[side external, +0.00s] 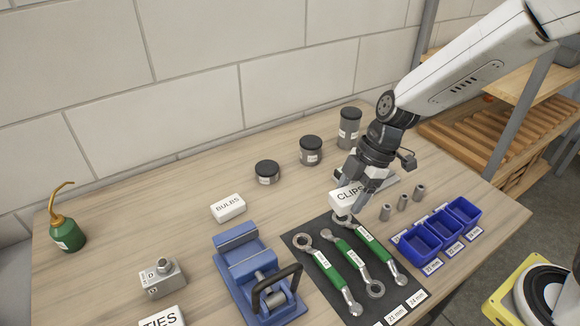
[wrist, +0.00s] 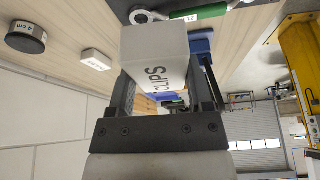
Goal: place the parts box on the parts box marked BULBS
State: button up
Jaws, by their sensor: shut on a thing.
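My gripper (side external: 363,184) is shut on a white parts box marked CLIPS (side external: 346,202), held above the bench near the top of the dark wrench mat.
A blue vise (side external: 238,241) stands just in front of the BULBS box. Dark-lidded jars (side external: 267,173) stand behind, towards the wall. Wrenches lie on the dark mat (side external: 303,268). Blue bins (side external: 420,243) and small metal sockets (side external: 386,212) are at right. A TIES box (side external: 163,318) is at front left.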

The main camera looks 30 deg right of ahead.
jog(key=shift+w+a, duration=0.1)
jog(key=shift+w+a+r+m, duration=0.1)
jog(key=shift+w+a+m, duration=0.2)
jog(key=shift+w+a, duration=0.1)
jog(key=w+a+r+m+t+h, duration=0.1)
jog(key=w+a+r+m+t, duration=0.1)
jog(key=w+a+m, duration=0.5)
jog(key=shift+w+a+r+t, duration=0.35)
jog(key=shift+a+r, duration=0.2)
jog(key=shift+a, duration=1.45)
send_over(229, 205)
jog(key=f, duration=0.5)
jog(key=s+f, duration=0.1)
jog(key=f, duration=0.2)
jog(key=shift+d+f, duration=0.15)
jog(key=shift+d, duration=0.05)
jog(key=shift+w+a+f, duration=0.2)
jog(key=shift+w+f, duration=0.25)
jog(key=shift+f, duration=0.05)
